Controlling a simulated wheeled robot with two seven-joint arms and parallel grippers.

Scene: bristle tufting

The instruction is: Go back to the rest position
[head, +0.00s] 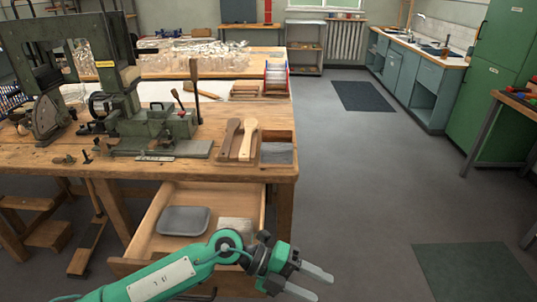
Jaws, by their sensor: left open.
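My left gripper (309,282) is at the bottom centre of the head view, at the end of my green arm that comes in from the left. Its two grey fingers point to the right and are apart, with nothing between them. It is in front of and to the right of an open drawer (256,205) under the wooden workbench (50,152). My forearm crosses in front of the drawer's near part. My right gripper is not in view.
The drawer holds a grey tray (183,220) and a pale block (235,226). A green tufting machine (122,105) and brush bodies (240,140) stand on the bench. The grey floor (365,190) on the right is clear except for flat mats (475,272).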

